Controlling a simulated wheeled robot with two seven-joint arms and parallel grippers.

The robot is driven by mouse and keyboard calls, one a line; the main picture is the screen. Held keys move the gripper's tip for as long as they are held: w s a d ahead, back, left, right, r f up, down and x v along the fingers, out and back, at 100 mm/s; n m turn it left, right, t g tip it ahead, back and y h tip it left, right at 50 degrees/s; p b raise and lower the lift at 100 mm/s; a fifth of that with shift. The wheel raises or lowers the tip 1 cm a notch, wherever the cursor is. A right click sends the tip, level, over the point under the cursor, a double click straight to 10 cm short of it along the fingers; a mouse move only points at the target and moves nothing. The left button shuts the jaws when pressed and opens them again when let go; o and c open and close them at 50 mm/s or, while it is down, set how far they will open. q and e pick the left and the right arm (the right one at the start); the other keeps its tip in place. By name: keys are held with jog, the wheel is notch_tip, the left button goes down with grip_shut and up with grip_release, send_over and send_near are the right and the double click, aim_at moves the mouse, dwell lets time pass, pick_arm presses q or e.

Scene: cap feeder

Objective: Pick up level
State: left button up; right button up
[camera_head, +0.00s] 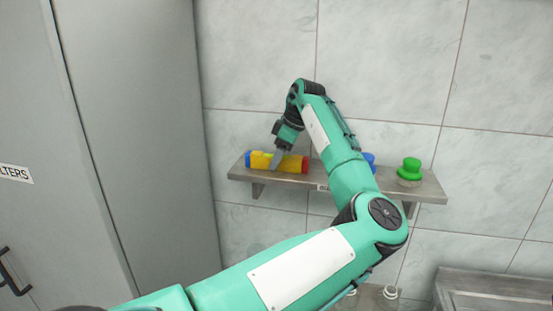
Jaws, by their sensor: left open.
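A yellow level (262,161) with a blue left end and a red right end lies lengthwise on the left part of a grey wall shelf (242,178). My left gripper (276,160) is open and points down at the middle of the level, with a finger showing in front of its yellow body. The far finger is hidden, so I cannot tell whether the jaws straddle the level or touch it. The level rests on the shelf. My right gripper is out of view.
A green cap-like object (410,168) stands on the shelf's right part. A blue object (369,159) is partly hidden behind my left arm. A grey cabinet (130,130) stands at the left; a metal-edged unit (490,283) is at lower right.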

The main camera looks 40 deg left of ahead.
pick_arm(q)
jog(key=c, duration=1.1)
jog(key=shift+c, duration=0.2)
jog(key=shift+r, duration=0.1)
